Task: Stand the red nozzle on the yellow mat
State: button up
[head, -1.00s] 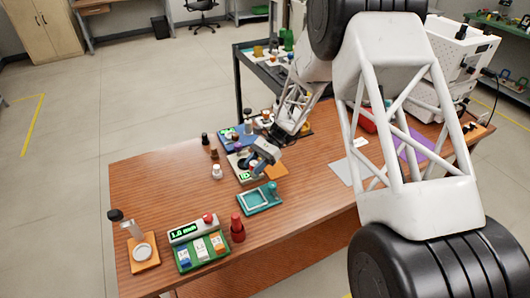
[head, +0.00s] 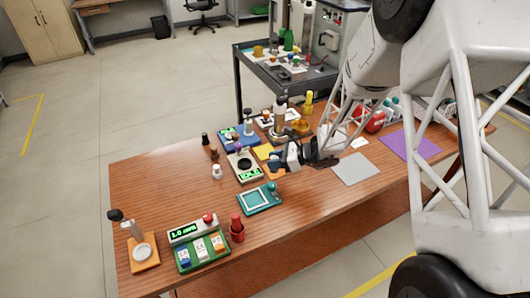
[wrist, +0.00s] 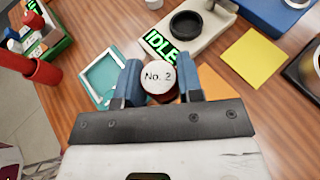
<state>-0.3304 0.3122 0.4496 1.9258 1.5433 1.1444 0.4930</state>
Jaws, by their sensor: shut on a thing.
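My gripper (wrist: 159,84) is shut on an upright piece (wrist: 158,78) with a round white top marked "No. 2" and a dark red side, apparently the red nozzle. Its lower part is hidden below the top. In the head view my gripper (head: 284,159) is low over the table, just right of the yellow mat, and hides the piece. The yellow mat (wrist: 247,59) is a bare square, right of and beyond the held piece in the wrist view. It is partly visible in the head view (head: 263,151).
A device (wrist: 205,25) with a dark round dish and a display reading "IDLE" stands left of the mat. A teal tray (wrist: 101,76), a blue device (wrist: 275,12) and a red cylinder (head: 237,228) stand around. A grey mat (head: 355,169) lies bare to the right.

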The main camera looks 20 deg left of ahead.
jog(key=shift+w+a, duration=0.1)
jog(key=shift+w, duration=0.05)
jog(key=w+a, duration=0.2)
jog(key=w, duration=0.2)
jog(key=w+a+f, duration=0.1)
jog(key=w+a, duration=0.2)
jog(key=w, duration=0.2)
jog(key=w+a, duration=0.3)
jog(key=w, duration=0.1)
jog(key=shift+w+f, duration=0.25)
dwell(0.4)
jog(key=shift+f, duration=1.75)
jog(key=shift+f, duration=0.15)
jog(key=o, duration=1)
jog(key=shift+c, duration=0.2)
jog(key=shift+r, duration=0.2)
jog(key=v, duration=1.2)
